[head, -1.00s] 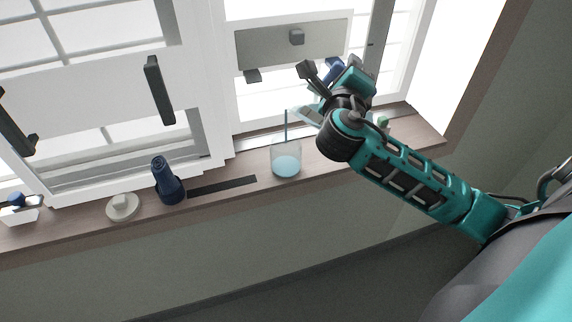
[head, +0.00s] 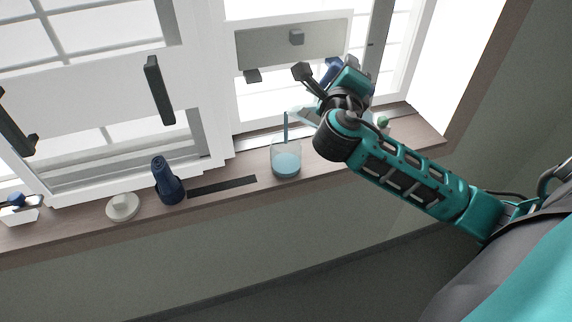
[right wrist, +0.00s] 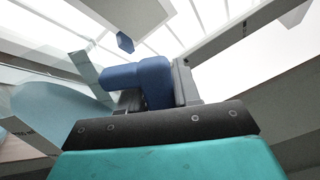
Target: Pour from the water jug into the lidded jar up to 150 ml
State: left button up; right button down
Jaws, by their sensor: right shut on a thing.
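The jar (head: 286,163) is a clear open glass upright on the window sill, with pale blue water in its lower part. A blue stream (head: 285,126) falls into it from above. The water jug (head: 300,113) is clear and tilted above the jar, mostly hidden behind my right arm in the head view. My right gripper (head: 326,80) is shut on its blue handle (right wrist: 135,82). The right wrist view shows the jug's clear body with blue water (right wrist: 60,105) at left. A pale round lid-like disc (head: 122,206) with a knob lies on the sill. My left gripper is not in view.
A dark blue bottle-like object (head: 168,182) and a flat dark strip (head: 222,186) are on the sill (head: 240,200). A white item with a blue knob (head: 18,205) is at far left. A small green-topped item (head: 383,121) is right of my arm. Window frames stand close behind.

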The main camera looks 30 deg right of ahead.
jog(key=shift+w+a+r, duration=0.1)
dwell(0.3)
jog(key=shift+w+a+n, duration=0.1)
jog(key=shift+n, duration=0.2)
dwell(1.1)
jog(key=s+d+m, duration=0.2)
jog(key=m, duration=0.1)
jog(key=shift+r, duration=0.1)
dwell(0.3)
jog(key=shift+m, duration=0.3)
